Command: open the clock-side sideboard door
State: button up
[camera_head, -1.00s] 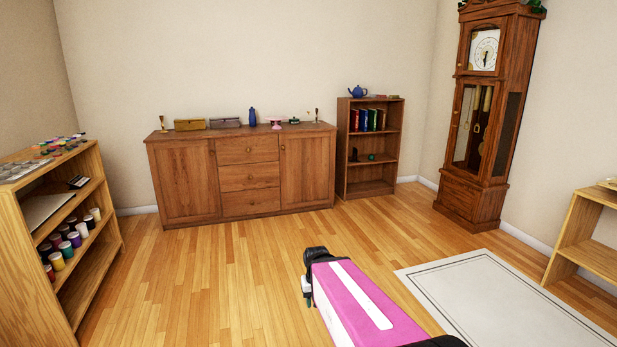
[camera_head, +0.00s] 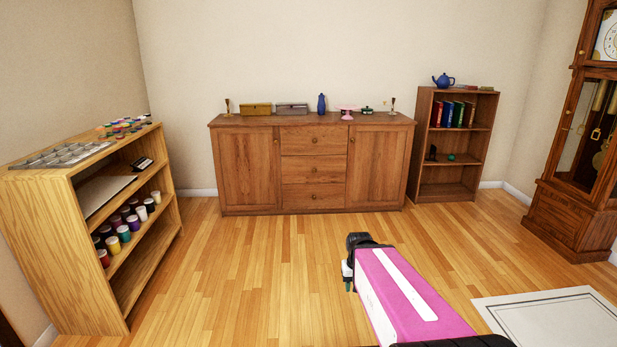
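The wooden sideboard (camera_head: 314,207) stands against the back wall, with a left door (camera_head: 250,170), a middle column of drawers (camera_head: 315,169) and a right door (camera_head: 375,168). The grandfather clock (camera_head: 580,150) is at the right, so the right door is on the clock side. That door is shut, with a small knob near its upper left corner. My gripper (camera_head: 348,278) is low in the foreground, well in front of the sideboard and apart from it. It is small and partly hidden by my arm, so its finger opening is unclear.
A low shelf (camera_head: 155,232) with paint pots stands at the left. A small bookcase (camera_head: 449,196) stands just right of the sideboard. A pale rug (camera_head: 560,320) lies at lower right. The wooden floor before the sideboard is clear.

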aim_at(379, 156)
jog(key=i, duration=1.8)
